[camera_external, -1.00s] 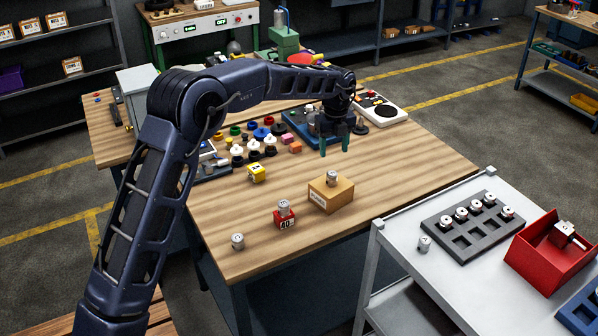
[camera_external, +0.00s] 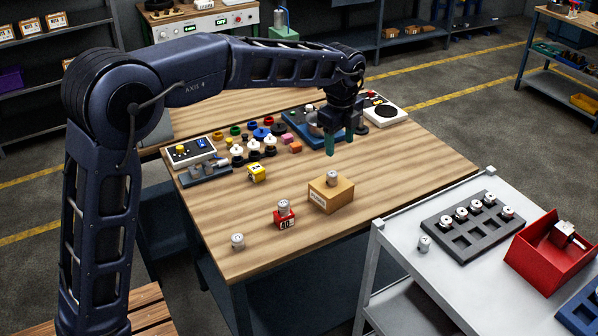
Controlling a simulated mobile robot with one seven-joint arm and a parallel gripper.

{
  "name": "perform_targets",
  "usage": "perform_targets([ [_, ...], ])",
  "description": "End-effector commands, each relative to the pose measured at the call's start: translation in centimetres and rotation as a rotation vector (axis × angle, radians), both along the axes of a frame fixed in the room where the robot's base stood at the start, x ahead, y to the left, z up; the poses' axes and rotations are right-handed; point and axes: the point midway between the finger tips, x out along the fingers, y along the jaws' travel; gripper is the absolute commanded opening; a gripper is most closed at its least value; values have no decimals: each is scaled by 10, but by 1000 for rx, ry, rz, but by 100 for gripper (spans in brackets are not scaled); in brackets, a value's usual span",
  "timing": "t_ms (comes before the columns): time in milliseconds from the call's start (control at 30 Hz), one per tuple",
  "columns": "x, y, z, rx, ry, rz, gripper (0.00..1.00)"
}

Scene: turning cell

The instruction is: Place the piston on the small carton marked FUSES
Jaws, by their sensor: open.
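The small carton (camera_external: 331,198), a tan box with a printed label on its front, stands on the wooden workbench. The lettering is too small to read surely. A grey metal piston (camera_external: 332,178) stands upright on top of the carton. Similar grey pistons stand on a red block (camera_external: 284,208) with a number label and alone on the bench (camera_external: 238,241) near its front left edge. My gripper (camera_external: 337,144) is open and empty, pointing down above the bench, behind the carton and apart from it.
Coloured knobs and caps (camera_external: 262,133), a control box (camera_external: 193,151) and a yellow cube (camera_external: 257,173) lie on the bench. On the right, a grey cart (camera_external: 400,235) bears a dark tray (camera_external: 470,243) with several pistons, another piston (camera_external: 424,244) and a red bin (camera_external: 545,262).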

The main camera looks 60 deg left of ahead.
Motion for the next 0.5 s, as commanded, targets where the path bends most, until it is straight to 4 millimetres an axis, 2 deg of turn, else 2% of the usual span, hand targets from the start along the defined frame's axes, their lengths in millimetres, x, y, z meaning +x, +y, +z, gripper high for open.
perform_targets([
  [33, -13, -15, 12, 3, -14, 35, 54],
  [200, -57, -58, 38, 2, -58, 178, 54],
  [500, -144, -122, 65, -31, -142, 439, 54],
])
